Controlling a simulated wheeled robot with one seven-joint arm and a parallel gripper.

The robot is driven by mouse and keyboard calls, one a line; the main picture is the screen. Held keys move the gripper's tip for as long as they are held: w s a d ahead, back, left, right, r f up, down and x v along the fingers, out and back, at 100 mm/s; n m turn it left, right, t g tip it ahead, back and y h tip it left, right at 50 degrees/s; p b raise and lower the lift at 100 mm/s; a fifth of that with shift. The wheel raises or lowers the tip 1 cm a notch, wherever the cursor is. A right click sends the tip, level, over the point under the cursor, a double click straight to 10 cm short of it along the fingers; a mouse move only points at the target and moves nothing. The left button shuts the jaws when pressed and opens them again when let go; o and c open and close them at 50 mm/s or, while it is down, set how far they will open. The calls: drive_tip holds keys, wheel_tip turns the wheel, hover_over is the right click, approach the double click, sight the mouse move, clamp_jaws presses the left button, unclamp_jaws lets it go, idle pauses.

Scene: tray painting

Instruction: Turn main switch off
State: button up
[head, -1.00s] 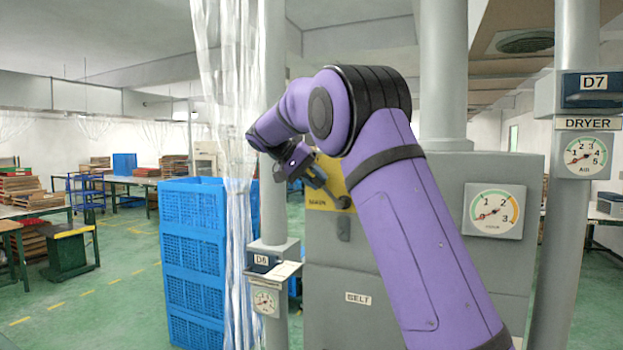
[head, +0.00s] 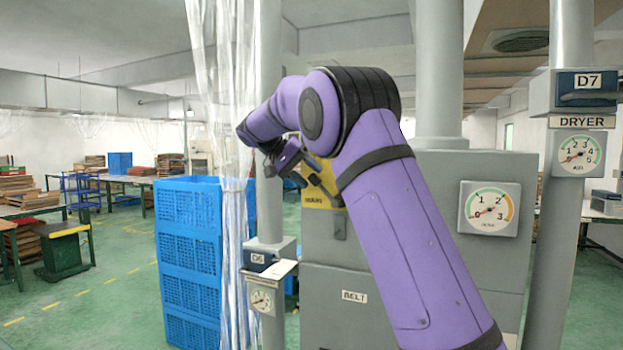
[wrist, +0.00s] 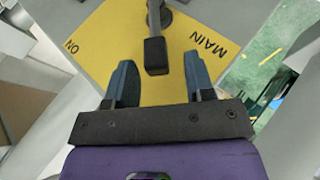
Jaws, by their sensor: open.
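The main switch is a dark lever (wrist: 156,55) on a yellow plate (wrist: 105,45) marked MAIN and ON in the wrist view. The plate's edge also shows in the head view (head: 313,200), mostly behind my arm. My gripper (wrist: 161,62) is open and empty. Its two blue-grey fingers stand on either side of the lever's end in the wrist picture, apart from it. I cannot tell the depth between them. In the head view my gripper (head: 303,176) hangs in front of the yellow plate.
The grey machine cabinet (head: 385,255) bears the plate, a BELT label and a dial (head: 489,208). A pole with the D6 box (head: 268,258) and a clear curtain (head: 236,120) stand left, beside stacked blue crates (head: 190,260). The DRYER pole (head: 560,230) stands right.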

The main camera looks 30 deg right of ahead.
drive_tip(key=v, duration=0.9)
drive_tip(key=shift+a, duration=0.1)
